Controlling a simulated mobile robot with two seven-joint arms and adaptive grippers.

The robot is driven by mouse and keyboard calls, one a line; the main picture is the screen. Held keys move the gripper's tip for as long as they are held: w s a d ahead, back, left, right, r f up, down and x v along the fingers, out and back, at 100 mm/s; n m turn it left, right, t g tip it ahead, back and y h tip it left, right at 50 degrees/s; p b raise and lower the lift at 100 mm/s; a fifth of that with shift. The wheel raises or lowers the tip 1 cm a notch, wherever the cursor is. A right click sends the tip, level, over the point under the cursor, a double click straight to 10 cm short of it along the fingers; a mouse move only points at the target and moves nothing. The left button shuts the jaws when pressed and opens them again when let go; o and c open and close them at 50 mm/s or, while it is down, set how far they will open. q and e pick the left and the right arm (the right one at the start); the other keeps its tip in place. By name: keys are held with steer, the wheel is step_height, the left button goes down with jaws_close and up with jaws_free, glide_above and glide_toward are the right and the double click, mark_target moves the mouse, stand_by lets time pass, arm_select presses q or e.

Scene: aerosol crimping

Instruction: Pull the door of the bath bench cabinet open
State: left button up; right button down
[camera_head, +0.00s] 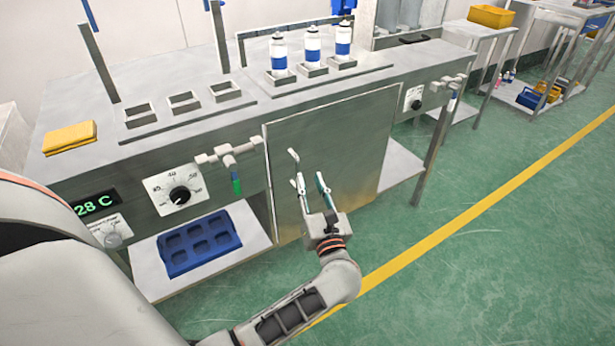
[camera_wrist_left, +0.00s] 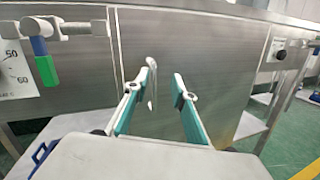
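The bath bench cabinet door (camera_head: 345,135) is a large flat grey metal panel on the front of the bench. It looks shut, and it also fills the middle of the left wrist view (camera_wrist_left: 215,70). Its pale upright bar handle (camera_wrist_left: 151,78) is near the door's left edge; in the head view the handle (camera_head: 293,155) shows just beyond the fingertips. My left gripper (camera_head: 311,179) is open in front of the door. In the left wrist view, its two teal-lined fingers (camera_wrist_left: 157,88) are apart, with the handle nearer the left finger. Contact cannot be told. My right gripper is out of view.
Left of the door, a pipe valve with a green end (camera_head: 236,184) and a dial (camera_head: 180,194) stick out from the front. A blue tray (camera_head: 200,243) lies on the lower shelf. White-and-blue cans (camera_head: 313,45) stand on top. The green floor (camera_head: 430,235) before the door is clear.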

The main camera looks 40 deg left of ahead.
arm_select(q)
steer(key=w+a+f+n, duration=0.1)
steer(key=a, duration=0.1)
steer(key=w+a+f+n+g, duration=0.1)
steer(key=w+a, duration=0.1)
steer(key=a, duration=0.1)
steer(key=w+a+f+n+g+b, duration=0.1)
steer(key=a, duration=0.1)
steer(key=shift+w+a+f, duration=0.15)
steer(key=shift+w+a, duration=0.1)
steer(key=shift+a, duration=0.05)
jaws_close()
